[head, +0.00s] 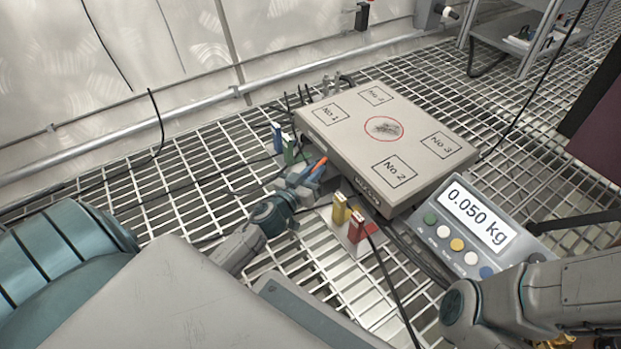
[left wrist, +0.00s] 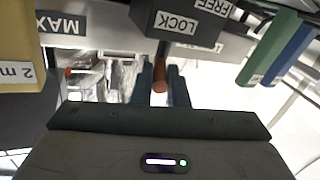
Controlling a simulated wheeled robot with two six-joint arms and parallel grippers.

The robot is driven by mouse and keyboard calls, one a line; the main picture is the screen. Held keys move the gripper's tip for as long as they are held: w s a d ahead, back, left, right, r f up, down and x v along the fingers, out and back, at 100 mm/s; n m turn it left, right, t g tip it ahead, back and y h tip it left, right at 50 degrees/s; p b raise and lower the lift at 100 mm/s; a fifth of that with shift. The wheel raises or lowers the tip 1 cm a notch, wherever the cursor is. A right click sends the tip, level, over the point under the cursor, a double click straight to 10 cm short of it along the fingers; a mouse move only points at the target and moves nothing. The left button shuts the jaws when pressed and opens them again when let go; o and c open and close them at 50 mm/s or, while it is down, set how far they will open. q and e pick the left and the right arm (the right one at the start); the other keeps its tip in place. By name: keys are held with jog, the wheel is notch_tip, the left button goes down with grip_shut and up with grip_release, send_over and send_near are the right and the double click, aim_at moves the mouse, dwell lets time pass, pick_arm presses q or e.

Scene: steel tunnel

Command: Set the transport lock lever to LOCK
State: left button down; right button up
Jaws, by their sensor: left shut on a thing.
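The transport lock lever shows in the left wrist view as a reddish-brown handle (left wrist: 160,82) on a dark stem. It stands out from beside the dark block (left wrist: 150,17) lettered LOCK and FREE. The handle is nearer the LOCK lettering than FREE; I cannot tell whether it is at the end of its travel. My left gripper (left wrist: 162,92) is shut on the handle, a finger on each side. In the head view my left gripper (head: 308,174) is at the left front side of the scale platform (head: 400,140). My right gripper is not in view.
The display panel (head: 475,230) reads 0.050 kg. Yellow (head: 339,209) and red (head: 356,227) blocks stand in front of the platform, green (head: 289,148) and blue (head: 277,138) ones at its left. Cables cross the grating floor. My right arm (head: 560,295) is at lower right.

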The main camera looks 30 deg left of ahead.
pick_arm(q)
jog(key=shift+d+n+y, duration=0.35)
jog(key=shift+n+y, duration=0.35)
jog(key=shift+y, duration=0.6)
jog(key=c, duration=1.4)
grip_release()
jog(key=shift+c, duration=0.2)
jog(key=s+d, duration=0.1)
jog(key=s, duration=0.9)
jog(key=shift+s+d, duration=0.25)
jog(key=shift+s, duration=0.1)
